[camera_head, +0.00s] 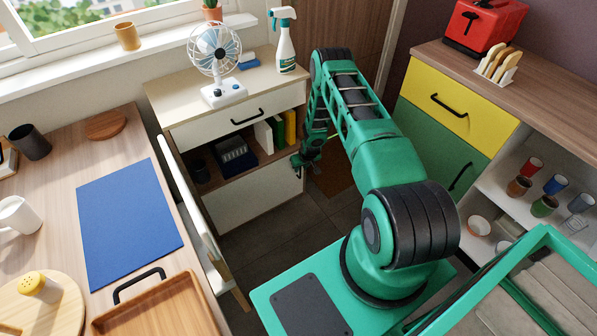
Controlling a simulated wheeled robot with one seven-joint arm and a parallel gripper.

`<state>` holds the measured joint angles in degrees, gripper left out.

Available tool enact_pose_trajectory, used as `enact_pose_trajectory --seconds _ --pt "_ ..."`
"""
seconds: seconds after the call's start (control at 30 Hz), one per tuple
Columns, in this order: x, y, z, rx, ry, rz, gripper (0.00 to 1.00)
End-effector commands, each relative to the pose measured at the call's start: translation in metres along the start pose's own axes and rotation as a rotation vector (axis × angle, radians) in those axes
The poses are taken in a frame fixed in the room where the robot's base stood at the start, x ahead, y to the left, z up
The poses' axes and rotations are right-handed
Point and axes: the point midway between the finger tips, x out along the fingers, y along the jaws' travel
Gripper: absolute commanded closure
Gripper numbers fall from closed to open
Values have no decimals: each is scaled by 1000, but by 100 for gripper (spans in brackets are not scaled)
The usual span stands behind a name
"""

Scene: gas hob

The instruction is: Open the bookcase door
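The bookcase (192,141) is a low white and wood unit at the back, with a handled top drawer and an open shelf below. A plain white lower front panel (250,200) sits under the shelf and looks closed. I cannot tell for sure that it is the door. My gripper (300,166) is at the panel's upper right corner, close to or touching a small dark part there. The fingers are tiny and dark, so their opening and any grip are unclear.
A long white panel (184,190) stands along the left counter (60,165), beside the bookcase's left edge. A fan (215,62) and spray bottle (284,42) stand on top. The yellow and green cabinet (440,95) flanks my arm. Dark floor (280,235) lies clear before the bookcase.

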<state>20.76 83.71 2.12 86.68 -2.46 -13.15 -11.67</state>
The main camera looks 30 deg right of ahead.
Motion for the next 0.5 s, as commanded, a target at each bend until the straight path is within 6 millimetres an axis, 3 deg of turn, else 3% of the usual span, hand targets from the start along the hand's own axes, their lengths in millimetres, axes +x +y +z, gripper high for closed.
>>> enact_pose_trajectory --seconds 0.2,0.5 --pt "22 0 0 1 0 0 74" --pt "28 0 -1 0 1 0 74"
